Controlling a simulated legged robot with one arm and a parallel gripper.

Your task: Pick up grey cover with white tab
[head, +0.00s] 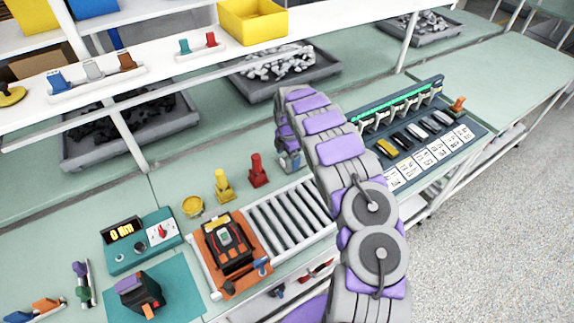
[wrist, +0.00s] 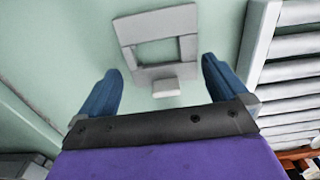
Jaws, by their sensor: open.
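The grey cover (wrist: 128,32) is a square frame with an opening in its middle, on the pale green bench top in the wrist view. Its small white tab (wrist: 167,87) points toward my gripper. My gripper (wrist: 160,66) is open, with one blue finger on each side of the tab. The fingers look apart from the cover; their height above the bench is hard to tell.
A roller conveyor (head: 288,218) lies close to my gripper, with an orange tray and black device (head: 228,247) on it. Red (head: 257,172) and yellow (head: 223,187) pieces stand to the left. A breaker panel (head: 425,150) is at right. A shelf with posts (head: 125,130) stands behind.

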